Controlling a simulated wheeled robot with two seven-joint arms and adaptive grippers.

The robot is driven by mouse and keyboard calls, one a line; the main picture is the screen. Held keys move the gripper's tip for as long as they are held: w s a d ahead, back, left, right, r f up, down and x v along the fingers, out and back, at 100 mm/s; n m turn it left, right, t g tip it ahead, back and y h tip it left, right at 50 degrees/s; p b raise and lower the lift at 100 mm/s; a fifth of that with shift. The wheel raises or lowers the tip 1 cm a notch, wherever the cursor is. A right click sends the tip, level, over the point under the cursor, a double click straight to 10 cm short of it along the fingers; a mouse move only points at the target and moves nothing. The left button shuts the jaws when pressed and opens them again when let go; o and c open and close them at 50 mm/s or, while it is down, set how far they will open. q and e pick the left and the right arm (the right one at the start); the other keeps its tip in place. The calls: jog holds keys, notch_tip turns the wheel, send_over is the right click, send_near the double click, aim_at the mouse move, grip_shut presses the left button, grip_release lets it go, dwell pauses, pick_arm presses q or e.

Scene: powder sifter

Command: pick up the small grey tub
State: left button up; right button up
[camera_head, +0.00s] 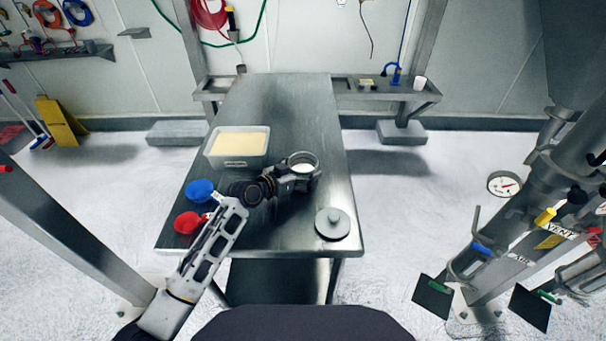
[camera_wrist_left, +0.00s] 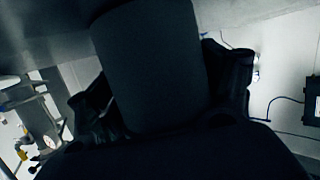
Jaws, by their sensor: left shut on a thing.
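The small grey tub (camera_head: 304,159) is a round, open-topped cup with white powder inside, over the right half of the metal table. My left arm reaches in from the lower left, and my left gripper (camera_head: 301,181) is shut on the tub's near side. In the left wrist view the tub (camera_wrist_left: 148,65) is a dark cylinder filling the middle, with the dark fingers of my left gripper (camera_wrist_left: 160,100) on both sides of it. I cannot tell whether its base touches the table. My right gripper is not in view.
The metal table (camera_head: 285,100) also holds a clear bin (camera_head: 236,164) of pale powder, a blue scoop (camera_head: 199,190), a red scoop (camera_head: 187,222) and a round grey lid (camera_head: 332,224) with a knob. The table's far part is clear. Pipework (camera_head: 530,200) stands at the right.

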pick_arm(q)
jog(key=shift+r, duration=0.1)
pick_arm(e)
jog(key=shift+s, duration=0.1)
pick_arm(q)
jog(key=shift+r, duration=0.85)
notch_tip(320, 180, up, 8)
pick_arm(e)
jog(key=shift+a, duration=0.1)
pick_arm(q)
jog(key=shift+r, duration=0.1)
notch_tip(320, 180, up, 5)
jog(key=p, duration=0.4)
jog(key=shift+p, duration=0.3)
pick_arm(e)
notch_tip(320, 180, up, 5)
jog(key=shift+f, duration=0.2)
